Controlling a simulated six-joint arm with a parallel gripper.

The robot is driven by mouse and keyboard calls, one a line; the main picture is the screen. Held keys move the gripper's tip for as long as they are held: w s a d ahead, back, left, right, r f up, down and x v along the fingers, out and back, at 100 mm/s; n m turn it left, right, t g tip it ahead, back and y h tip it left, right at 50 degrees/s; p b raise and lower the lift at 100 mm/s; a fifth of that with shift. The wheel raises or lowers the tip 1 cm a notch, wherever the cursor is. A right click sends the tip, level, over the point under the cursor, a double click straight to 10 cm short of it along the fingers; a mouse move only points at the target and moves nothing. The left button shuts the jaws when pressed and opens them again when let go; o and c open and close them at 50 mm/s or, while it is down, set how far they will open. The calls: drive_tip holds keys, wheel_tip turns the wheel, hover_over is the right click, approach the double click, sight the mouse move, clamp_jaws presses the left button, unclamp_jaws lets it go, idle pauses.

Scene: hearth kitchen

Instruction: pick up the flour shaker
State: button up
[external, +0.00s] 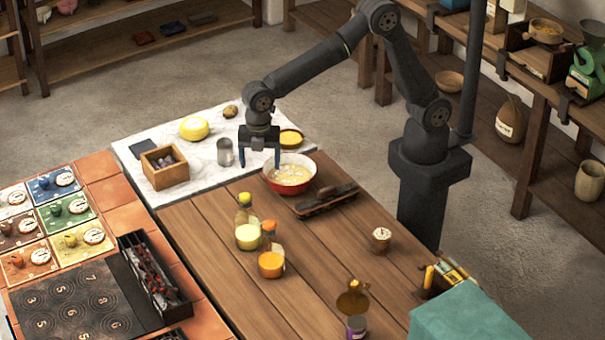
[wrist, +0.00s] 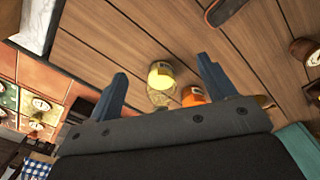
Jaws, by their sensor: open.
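A grey metal cylinder (external: 225,152), which looks like the flour shaker, stands upright on the white floured cloth (external: 205,185) at the far end of the table. My gripper (external: 260,164) points down, open and empty, just right of the cylinder in the external view. Its exact height and depth beside the cylinder are hard to tell. In the wrist view my gripper (wrist: 161,68) shows two spread fingers with nothing held. The cylinder is not seen there.
A red bowl (external: 277,186) stands close to the right of my gripper. A wooden box (external: 165,176), a yellow lump (external: 194,128) and a yellow-topped round tin (external: 291,138) are nearby. A yellow bottle (external: 247,237) and an orange bottle (external: 271,265) stand nearer the camera; bare planks lie around them.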

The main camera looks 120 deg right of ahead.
drive_tip(key=s+d+m+t+h, duration=0.1)
drive_tip(key=s+d+m+t, duration=0.1)
drive_tip(key=d+m, duration=0.9)
drive_tip(key=m+t+h, duration=0.1)
drive_tip(key=m+h, duration=0.1)
drive_tip(key=m, duration=0.7)
approach(232, 143)
drive_tip(key=x, duration=0.9)
drive_tip(key=shift+w+f, duration=0.1)
drive_tip(key=shift+f, duration=0.25)
drive_tip(key=shift+d+x, duration=0.15)
drive_tip(key=shift+x, duration=1.15)
drive_tip(key=shift+d+x, duration=0.15)
drive_tip(key=shift+x, duration=1.15)
drive_tip(key=c, duration=1.1)
drive_tip(key=shift+r, duration=0.1)
